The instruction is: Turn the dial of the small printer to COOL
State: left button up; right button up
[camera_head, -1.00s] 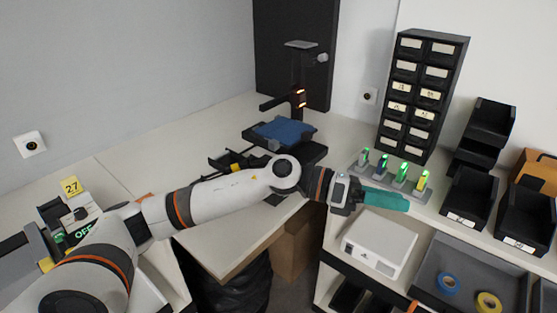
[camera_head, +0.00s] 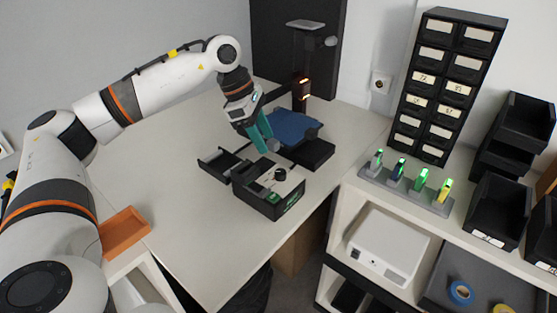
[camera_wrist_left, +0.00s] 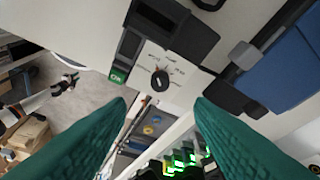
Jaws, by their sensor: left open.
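The small printer (camera_head: 263,197) is a black box on the white table, with a pale top panel and a black tray part at its left. Its dark round dial (camera_head: 281,174) stands on the pale panel. In the left wrist view the dial (camera_wrist_left: 160,80) shows a pale pointer line, with small marks around it too fine to read. A green ON label (camera_wrist_left: 117,76) is beside the panel. My left gripper (camera_head: 260,146), with teal fingers, is open and empty, above and behind the printer, apart from the dial. My right gripper is in no view.
An orange tray (camera_head: 124,232) lies at the left. A rack of green-lit units (camera_head: 407,184) and black bins (camera_head: 493,211) are at the right.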

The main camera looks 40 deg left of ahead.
aim_at(281, 172)
pick_arm(q)
jog(key=x, duration=0.3)
jog(key=shift+s+d+f+p, duration=0.2)
jog(key=shift+d+f+p, duration=0.05)
jog(key=shift+d+p, duration=0.05)
jog(key=shift+w+d+f, duration=0.1)
jog(key=shift+w+f, duration=0.05)
jog(key=shift+f, duration=0.35)
jog(key=shift+w+d+f, duration=0.1)
jog(key=shift+w+f, duration=0.1)
jog(key=shift+f, duration=0.25)
jog(key=p+x, duration=0.1)
jog(key=x, duration=0.2)
jog(key=shift+w+f, duration=0.1)
jog(key=shift+f, duration=0.15)
jog(key=shift+d+f, duration=0.1)
jog(key=shift+f, duration=0.3)
jog(key=shift+w, duration=0.1)
jog(key=c, duration=1)
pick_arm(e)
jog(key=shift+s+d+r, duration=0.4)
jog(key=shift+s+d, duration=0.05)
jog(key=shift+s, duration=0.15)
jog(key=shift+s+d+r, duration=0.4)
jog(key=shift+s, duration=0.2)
